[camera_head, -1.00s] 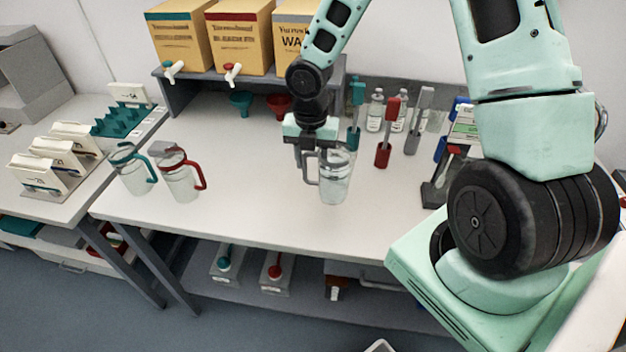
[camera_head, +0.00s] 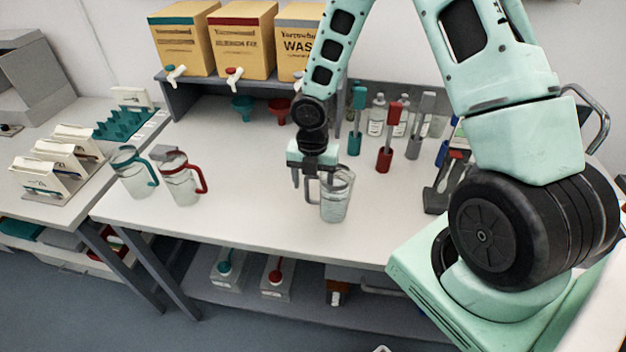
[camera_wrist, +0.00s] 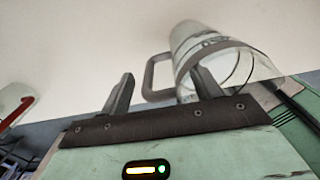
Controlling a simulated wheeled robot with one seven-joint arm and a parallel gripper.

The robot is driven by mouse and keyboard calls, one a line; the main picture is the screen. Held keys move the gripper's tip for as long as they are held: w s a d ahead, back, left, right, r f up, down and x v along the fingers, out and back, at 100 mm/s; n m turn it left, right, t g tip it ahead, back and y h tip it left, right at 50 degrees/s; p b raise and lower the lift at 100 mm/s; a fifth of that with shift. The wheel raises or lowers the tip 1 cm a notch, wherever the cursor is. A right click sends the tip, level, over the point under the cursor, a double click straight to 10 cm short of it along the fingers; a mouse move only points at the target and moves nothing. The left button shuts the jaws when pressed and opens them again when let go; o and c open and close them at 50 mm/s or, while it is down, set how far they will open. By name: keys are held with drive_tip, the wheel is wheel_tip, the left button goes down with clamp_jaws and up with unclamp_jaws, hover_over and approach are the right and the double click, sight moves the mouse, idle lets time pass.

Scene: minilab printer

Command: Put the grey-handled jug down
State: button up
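The clear jug with the grey handle (camera_head: 336,198) appears to stand upright on the white workbench (camera_head: 250,215), near the middle. Its handle faces left in the head view. My gripper (camera_head: 313,183) is low over the handle with its fingers spread apart. In the wrist view my gripper (camera_wrist: 162,88) shows a clear gap between the two fingers. The grey handle (camera_wrist: 150,75) lies between them, and the right finger overlaps the jug (camera_wrist: 215,55).
A teal-handled jug (camera_head: 133,173) and a red-handled jug (camera_head: 181,180) stand at the left of the bench. Funnels and boxes with taps (camera_head: 245,40) are behind. Bottles (camera_head: 377,115) and upright coloured tools (camera_head: 386,150) stand behind and right. The bench between the jugs is clear.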

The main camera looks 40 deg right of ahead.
drive_tip(key=shift+r, duration=0.1)
wheel_tip(320, 180, up, 12)
drive_tip(key=shift+a+r+p, duration=0.1)
drive_tip(key=shift+p, duration=0.55)
drive_tip(key=s+a+r+m, duration=0.4)
drive_tip(key=s+a+m, duration=0.5)
drive_tip(key=s, duration=0.2)
drive_tip(key=s+a+r+m, duration=0.5)
drive_tip(key=s+a+m, duration=0.4)
drive_tip(key=s+m, duration=0.1)
drive_tip(key=shift+s+a+r+y, duration=0.2)
drive_tip(key=shift+s+a+y, duration=0.1)
drive_tip(key=shift+s, duration=0.15)
wheel_tip(320, 180, down, 7)
drive_tip(key=b, duration=0.7)
